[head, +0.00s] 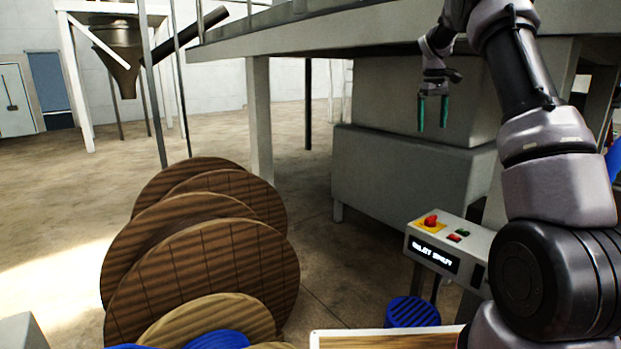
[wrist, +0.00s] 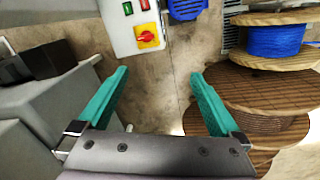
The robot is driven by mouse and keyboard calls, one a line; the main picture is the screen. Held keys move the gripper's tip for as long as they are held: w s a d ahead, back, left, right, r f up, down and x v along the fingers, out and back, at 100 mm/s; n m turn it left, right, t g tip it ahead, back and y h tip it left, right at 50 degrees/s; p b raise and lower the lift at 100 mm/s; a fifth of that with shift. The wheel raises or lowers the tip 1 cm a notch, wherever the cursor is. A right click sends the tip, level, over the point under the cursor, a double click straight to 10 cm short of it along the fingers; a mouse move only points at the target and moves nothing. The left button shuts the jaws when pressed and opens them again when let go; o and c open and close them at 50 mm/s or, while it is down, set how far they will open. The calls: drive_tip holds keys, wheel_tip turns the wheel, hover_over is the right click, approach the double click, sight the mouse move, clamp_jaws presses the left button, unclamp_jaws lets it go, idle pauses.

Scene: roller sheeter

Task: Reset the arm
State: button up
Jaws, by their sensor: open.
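My gripper (head: 432,113) has two green fingers and hangs pointing down from my arm, in front of the grey machine at the upper right of the head view. In the wrist view my gripper (wrist: 160,85) has its fingers spread apart with only bare floor showing between them. It is open and holds nothing. My arm reaches up along the right side of the head view and bends over toward the machine.
A control box (head: 445,250) with a red knob stands before the grey machine (head: 410,175). It also shows in the wrist view (wrist: 122,38). Wooden reels (head: 205,265) stack at the left. A blue object (head: 411,312) sits low. Floor (head: 60,200) is clear at the left.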

drive_tip(key=s+a+r+m+t+y, duration=0.15)
drive_tip(key=s+a+r, duration=0.35)
drive_tip(key=s, duration=0.5)
drive_tip(key=s+a+r+m+t+y, duration=0.1)
drive_tip(key=s+a+r+m+t, duration=0.15)
drive_tip(key=s+r, duration=0.65)
drive_tip(key=s+a+f+m+t, duration=0.1)
drive_tip(key=s+a+f, duration=0.1)
drive_tip(key=s, duration=0.5)
drive_tip(key=s+a+f+m+t, duration=0.1)
drive_tip(key=s+a+f, duration=0.1)
drive_tip(key=s, duration=0.6)
drive_tip(key=s+a+f+m+t, duration=0.1)
drive_tip(key=s+a+f+m, duration=0.1)
drive_tip(key=s, duration=0.6)
drive_tip(key=shift+a+f, duration=0.15)
drive_tip(key=shift+a, duration=0.25)
